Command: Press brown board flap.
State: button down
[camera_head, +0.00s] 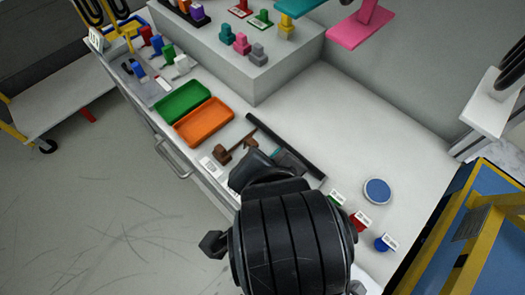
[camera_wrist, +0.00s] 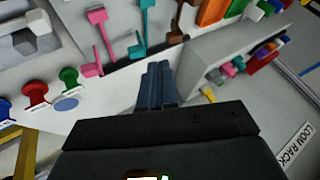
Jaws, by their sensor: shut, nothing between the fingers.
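On the white worktop lie a green tray (camera_head: 184,101), an orange tray (camera_head: 204,121), a brown piece (camera_head: 222,154) and a black bar (camera_head: 286,145). A grey raised block (camera_head: 250,85) carries coloured pieces. A blue disc (camera_head: 377,190) lies at the right. The worktop's right middle is clear.

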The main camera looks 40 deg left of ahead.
jog(key=x, duration=1)
dwell(0.4)
jog(key=shift+a+r+h+p, duration=0.15)
jog(key=shift+r+h+p, duration=0.05)
jog(key=shift+h+p, duration=0.1)
